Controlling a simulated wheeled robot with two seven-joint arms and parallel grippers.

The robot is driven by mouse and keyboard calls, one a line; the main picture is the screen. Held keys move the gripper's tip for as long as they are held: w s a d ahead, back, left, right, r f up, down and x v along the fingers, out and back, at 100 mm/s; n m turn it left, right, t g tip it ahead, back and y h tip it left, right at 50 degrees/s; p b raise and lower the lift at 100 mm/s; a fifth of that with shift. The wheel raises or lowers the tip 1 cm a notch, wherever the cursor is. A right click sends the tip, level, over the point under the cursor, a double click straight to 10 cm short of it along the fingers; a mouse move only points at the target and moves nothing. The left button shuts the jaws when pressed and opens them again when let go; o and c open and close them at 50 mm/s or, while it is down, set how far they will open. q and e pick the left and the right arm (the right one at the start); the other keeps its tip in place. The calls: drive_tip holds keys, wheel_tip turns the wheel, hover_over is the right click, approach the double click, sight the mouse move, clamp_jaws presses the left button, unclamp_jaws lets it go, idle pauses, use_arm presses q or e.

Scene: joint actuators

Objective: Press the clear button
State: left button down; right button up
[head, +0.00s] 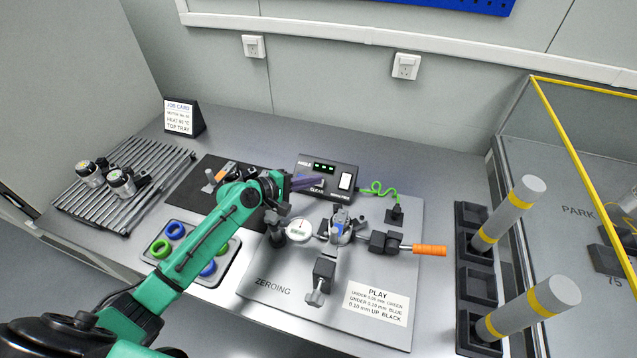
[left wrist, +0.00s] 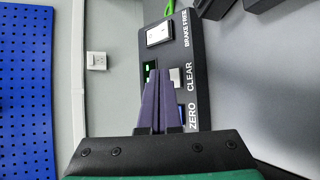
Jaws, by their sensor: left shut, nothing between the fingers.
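The black control box (head: 332,176) stands at the back of the zeroing plate, with a green display and a white switch on its face. In the left wrist view the clear button (left wrist: 175,77) is a small pale square beside the word CLEAR. My left gripper (head: 322,181) is over the left front of the box, its purple fingers shut and empty. In the left wrist view the fingertips (left wrist: 159,72) are just beside the clear button, between it and the green display (left wrist: 149,72). I cannot tell whether they touch the box. My right gripper is out of view.
A blue zero button (left wrist: 181,110) is partly hidden by the fingers. The white brake-free switch (left wrist: 160,34) is on the same box. A dial gauge (head: 299,230) and clamped actuator (head: 341,227) stand in front. Grey posts (head: 510,212) stand in a rack at right.

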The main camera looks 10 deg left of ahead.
use_arm(q)
drive_tip(key=shift+s+f, duration=0.25)
drive_tip(key=shift+f, duration=0.5)
drive_tip(key=shift+r+p, duration=0.15)
drive_tip(key=shift+p, duration=0.25)
drive_tip(key=shift+s+d+r+p, duration=0.1)
drive_tip(key=shift+p, duration=0.3)
drive_tip(key=r+p, duration=0.1)
drive_tip(key=s+r+p, duration=0.1)
drive_tip(key=p, duration=0.1)
drive_tip(key=s+r+p, duration=0.1)
drive_tip(key=r, duration=0.1)
drive_tip(key=shift+s+a+p, duration=0.25)
drive_tip(key=shift+a+p, duration=0.05)
drive_tip(key=shift+a, duration=0.1)
drive_tip(key=shift+d+r, duration=0.1)
drive_tip(key=shift+r, duration=0.1)
